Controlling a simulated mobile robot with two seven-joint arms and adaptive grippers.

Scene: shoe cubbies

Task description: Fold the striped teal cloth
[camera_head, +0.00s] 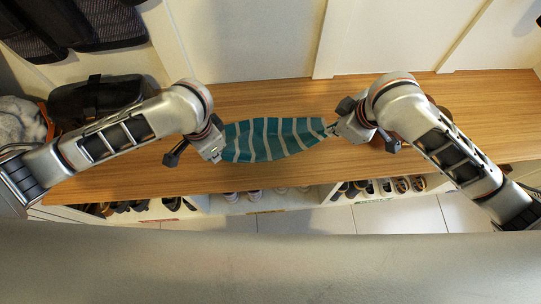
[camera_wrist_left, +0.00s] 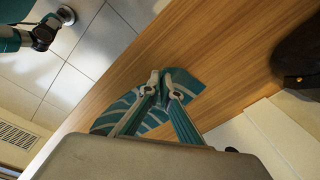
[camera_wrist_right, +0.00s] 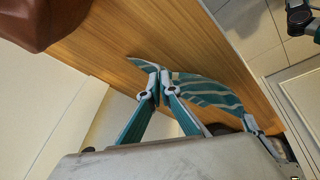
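The teal cloth with pale stripes (camera_head: 275,138) spans the space between my two grippers over the wooden bench top. It narrows toward the right gripper and is wider at its left and middle. My left gripper (camera_head: 218,151) is at the cloth's left end; in the left wrist view its fingertips (camera_wrist_left: 162,80) are close together on the cloth (camera_wrist_left: 184,84). My right gripper (camera_head: 335,128) is at the right end; in the right wrist view its fingertips (camera_wrist_right: 159,74) pinch the cloth (camera_wrist_right: 205,88). I cannot tell how much of the cloth touches the bench.
The wooden bench top (camera_head: 270,95) is clear behind the cloth. A black bag (camera_head: 95,97) sits at its left, and a brown item (camera_wrist_right: 40,20) shows in the right wrist view. Shoes (camera_head: 385,186) fill cubbies below the front edge. A wall stands behind.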

